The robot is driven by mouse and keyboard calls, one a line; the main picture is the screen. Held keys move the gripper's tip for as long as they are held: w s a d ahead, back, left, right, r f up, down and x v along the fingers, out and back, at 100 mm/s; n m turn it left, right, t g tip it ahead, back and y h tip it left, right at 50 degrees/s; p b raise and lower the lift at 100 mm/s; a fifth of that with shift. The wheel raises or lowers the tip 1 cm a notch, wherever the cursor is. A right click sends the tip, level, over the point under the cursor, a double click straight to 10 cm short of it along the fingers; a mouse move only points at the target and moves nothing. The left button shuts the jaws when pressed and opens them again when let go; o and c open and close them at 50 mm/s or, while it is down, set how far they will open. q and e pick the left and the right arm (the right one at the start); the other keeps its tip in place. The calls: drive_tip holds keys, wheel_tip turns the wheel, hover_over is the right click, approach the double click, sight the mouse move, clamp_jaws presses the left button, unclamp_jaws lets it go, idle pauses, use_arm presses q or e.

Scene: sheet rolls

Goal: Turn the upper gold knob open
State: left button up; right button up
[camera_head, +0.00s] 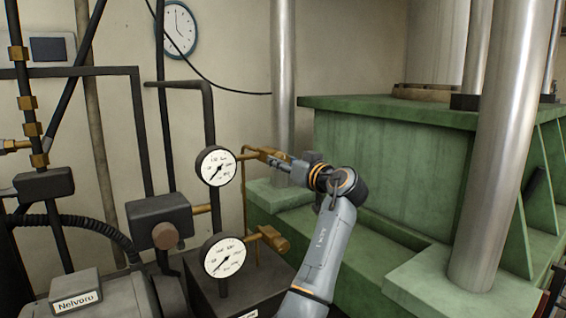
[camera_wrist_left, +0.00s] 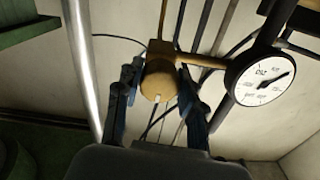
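The upper gold knob (camera_wrist_left: 159,82) shows in the left wrist view, between the two fingers of my left gripper (camera_wrist_left: 160,68). The fingertips lie close against its two sides, and it appears gripped. In the head view the upper gold knob (camera_head: 269,154) is partly hidden by my left gripper (camera_head: 281,161). It sits on a brass stem to the right of the upper white gauge (camera_head: 216,166); this gauge also shows in the wrist view (camera_wrist_left: 262,80). My right gripper is not in view.
A lower gold knob (camera_head: 273,239) sits beside the lower gauge (camera_head: 224,256), below my left gripper. A thin copper pipe (camera_head: 244,195) runs down nearby. A green machine (camera_head: 390,150) with steel columns (camera_head: 503,150) fills the right. Dark pipes and a motor (camera_head: 120,295) stand left.

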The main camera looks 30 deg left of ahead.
use_arm(q)
drive_tip(key=shift+f+n+b, duration=0.15)
drive_tip(key=shift+n+b, duration=0.25)
drive_tip(key=shift+b, duration=0.5)
drive_tip(key=n+b, duration=0.3)
drive_tip(key=b, duration=0.2)
drive_tip(key=shift+n, duration=0.4)
drive_tip(key=shift+n+b, duration=0.9)
drive_tip(key=shift+b, duration=0.1)
drive_tip(key=n+b, duration=0.1)
drive_tip(key=n, duration=0.1)
drive_tip(key=shift+n, duration=0.4)
drive_tip(key=n+b, duration=0.1)
drive_tip(key=n, duration=0.1)
drive_tip(key=shift+n, duration=0.4)
drive_tip(key=n+b, duration=0.1)
drive_tip(key=n, duration=0.2)
drive_tip(key=shift+r+n+b, duration=0.2)
drive_tip(key=shift+n+b, duration=0.1)
drive_tip(key=shift+n, duration=1.1)
